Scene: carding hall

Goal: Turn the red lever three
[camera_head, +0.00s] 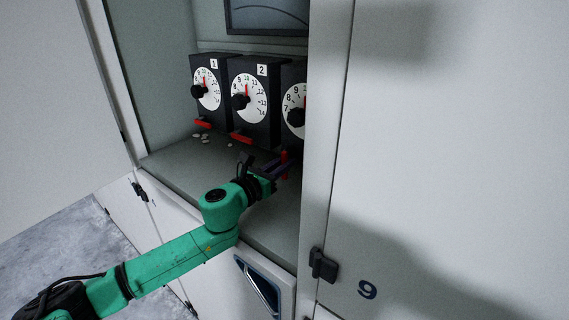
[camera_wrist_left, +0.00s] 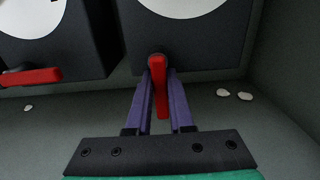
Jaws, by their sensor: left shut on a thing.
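The third black dial box (camera_head: 292,122) stands in the cabinet, its right part hidden by the frame. It also shows in the left wrist view (camera_wrist_left: 190,52). Its red lever three (camera_head: 285,157) hangs straight down from the box's lower front. In the left wrist view, the red lever (camera_wrist_left: 158,88) lies between the purple fingers, pointing down the picture. My left gripper (camera_head: 279,169) is shut on this lever. My right gripper is in neither view.
Boxes one (camera_head: 208,90) and two (camera_head: 255,103) stand to the left, with their red levers (camera_head: 202,123) (camera_head: 242,138) lying sideways. Small pale pieces (camera_wrist_left: 233,94) lie on the cabinet floor. The white frame (camera_head: 322,130) stands close to the right of my gripper.

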